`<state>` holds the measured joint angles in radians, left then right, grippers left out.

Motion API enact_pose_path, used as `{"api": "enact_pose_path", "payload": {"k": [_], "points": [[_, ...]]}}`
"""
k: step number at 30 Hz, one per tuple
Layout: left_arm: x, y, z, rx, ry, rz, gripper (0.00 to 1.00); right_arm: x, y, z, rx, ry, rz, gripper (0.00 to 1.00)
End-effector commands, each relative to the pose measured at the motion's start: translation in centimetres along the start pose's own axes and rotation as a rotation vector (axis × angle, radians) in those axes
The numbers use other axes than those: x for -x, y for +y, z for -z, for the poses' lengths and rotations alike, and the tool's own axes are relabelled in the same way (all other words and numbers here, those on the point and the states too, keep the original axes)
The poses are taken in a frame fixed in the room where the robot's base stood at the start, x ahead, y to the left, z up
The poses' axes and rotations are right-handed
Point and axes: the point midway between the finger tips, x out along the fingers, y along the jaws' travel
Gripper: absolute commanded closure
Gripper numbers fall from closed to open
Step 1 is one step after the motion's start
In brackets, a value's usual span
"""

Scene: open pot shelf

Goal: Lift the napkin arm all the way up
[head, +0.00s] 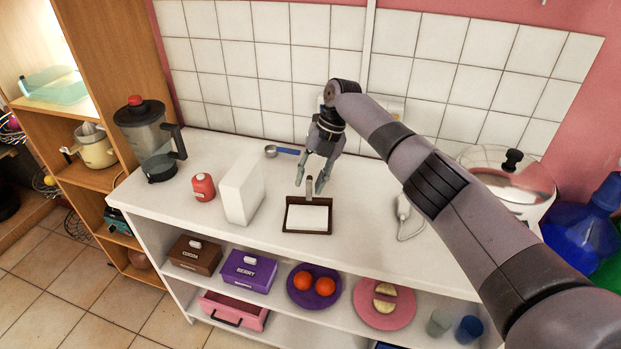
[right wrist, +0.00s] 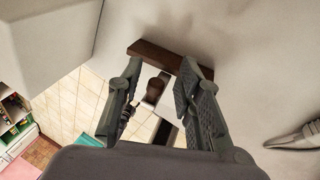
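The napkin holder (head: 287,217) is a dark brown tray with white napkins (head: 307,218) in it, on the white counter. The holder's brown edge (right wrist: 168,57) lies beyond. My left gripper is out of view.
A white box (head: 241,190) and a red canister (head: 203,187) stand left of the holder. A blue-handled scoop (head: 285,151) lies behind. A blender (head: 148,138) is far left, a lidded pot (head: 508,180) far right.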

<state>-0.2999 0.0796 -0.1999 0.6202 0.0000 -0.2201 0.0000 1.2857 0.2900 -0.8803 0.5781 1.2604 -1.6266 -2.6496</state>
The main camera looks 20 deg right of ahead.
Motion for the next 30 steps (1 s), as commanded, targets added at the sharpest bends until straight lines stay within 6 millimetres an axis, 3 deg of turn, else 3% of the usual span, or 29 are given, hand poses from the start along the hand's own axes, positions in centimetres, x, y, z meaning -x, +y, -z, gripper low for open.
{"api": "enact_pose_path", "payload": {"k": [7, 21, 30], "points": [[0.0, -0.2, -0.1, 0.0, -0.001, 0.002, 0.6, 1.7, 0.0, -0.1, 0.0, -0.003, -0.001, 0.67], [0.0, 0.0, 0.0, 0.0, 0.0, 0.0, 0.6, 10.7, 0.1, -0.1, -0.001, -0.002, -0.001, 0.67], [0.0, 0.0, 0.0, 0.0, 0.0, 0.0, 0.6, 12.0, 0.0, 0.0, 0.001, 0.001, 0.0, 0.67]]}}
